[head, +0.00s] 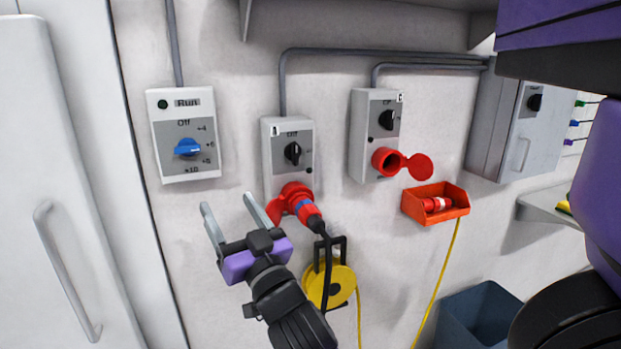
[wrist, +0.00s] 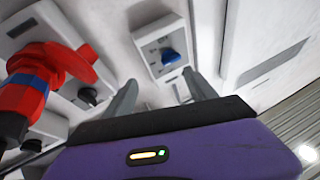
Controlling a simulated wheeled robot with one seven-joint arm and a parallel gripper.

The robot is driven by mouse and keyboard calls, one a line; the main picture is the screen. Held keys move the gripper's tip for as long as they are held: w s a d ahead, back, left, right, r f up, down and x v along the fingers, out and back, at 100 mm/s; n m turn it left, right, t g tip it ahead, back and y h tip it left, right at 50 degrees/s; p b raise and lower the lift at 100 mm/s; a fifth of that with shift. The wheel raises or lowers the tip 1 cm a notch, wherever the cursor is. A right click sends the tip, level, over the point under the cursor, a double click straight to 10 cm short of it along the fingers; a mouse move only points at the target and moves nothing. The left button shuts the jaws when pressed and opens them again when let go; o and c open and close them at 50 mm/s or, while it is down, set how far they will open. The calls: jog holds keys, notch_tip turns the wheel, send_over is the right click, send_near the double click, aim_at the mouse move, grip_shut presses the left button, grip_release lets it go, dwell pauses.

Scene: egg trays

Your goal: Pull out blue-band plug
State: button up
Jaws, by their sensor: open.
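The blue-band plug (head: 310,215) is red with a blue ring and a black cable hanging from its lower end. It sits in the red socket (head: 291,193) under the grey switch box marked A (head: 268,150), tilted down to the right. In the wrist view the plug (wrist: 20,98) and its blue band are at the left edge. My gripper (head: 228,202) is open and empty, left of the plug and apart from it. In the wrist view its two fingers (wrist: 160,80) point toward the box with the blue knob (wrist: 172,56).
The Run box (head: 160,138) with a blue knob is up left. To the right are an empty red socket (head: 383,160) with its lid open and a red holder (head: 457,192) with another red plug. A yellow cable reel (head: 342,284) hangs below. A blue bin (head: 478,312) stands lower right.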

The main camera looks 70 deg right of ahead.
jog(key=s+d+r+m+g+h+p, duration=0.25)
jog(key=d+r+m+g+h, duration=0.55)
jog(key=d+r+m, duration=0.45)
jog(key=s+d+r+m+g+y, duration=0.2)
jog(key=s+d+r+m+g, duration=0.2)
jog(key=s+d+m+g, duration=0.5)
jog(key=m+t+y+p, duration=0.1)
jog(key=m+y+p, duration=0.2)
jog(key=m+y, duration=1.25)
send_over(307, 204)
jog(key=s+a, duration=0.1)
jog(key=s, duration=0.1)
jog(key=shift+m, duration=0.3)
notch_tip(307, 204, down, 14)
jog(key=shift+r, duration=0.1)
jog(key=shift+w+a, duration=0.2)
jog(key=shift+a, duration=0.15)
jog(key=shift+w+f, duration=0.1)
jog(key=shift+f, duration=0.25)
jog(key=shift+x, duration=3.6)
jog(key=shift+c, duration=0.3)
grip_shut()
